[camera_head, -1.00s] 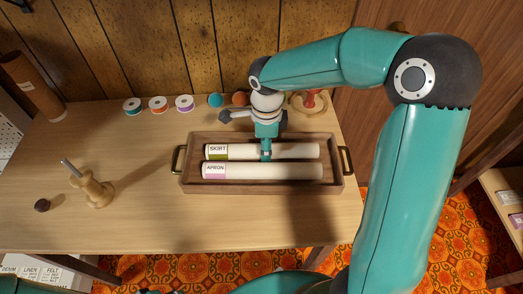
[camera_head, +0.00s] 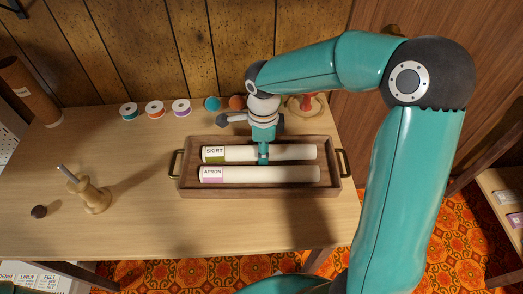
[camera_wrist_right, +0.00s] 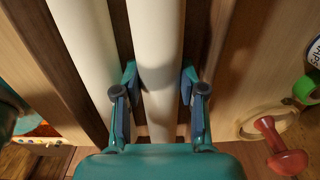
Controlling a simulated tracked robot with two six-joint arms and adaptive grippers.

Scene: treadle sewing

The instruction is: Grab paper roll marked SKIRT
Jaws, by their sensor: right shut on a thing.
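The paper roll marked SKIRT (camera_head: 290,152) is a white tube with a green-edged label at its left end. It lies in the back of a wooden tray (camera_head: 330,188) on the table. The roll marked APRON (camera_head: 270,175) has a purple-edged label and lies parallel in front of it. My right gripper (camera_head: 263,158) reaches down over the middle of the SKIRT roll and is shut on it. In the right wrist view, the fingers (camera_wrist_right: 160,95) sit on either side of the SKIRT roll (camera_wrist_right: 156,40), with the APRON roll (camera_wrist_right: 85,40) to the left. My left gripper is out of view.
The tray has a dark handle at each end, including a left one (camera_head: 175,164). Several thread spools (camera_head: 155,108) line the table's back, with a red object (camera_head: 307,102) at back right. A wooden stand (camera_head: 92,195) and a dark knob (camera_head: 39,211) stand left; table between is clear.

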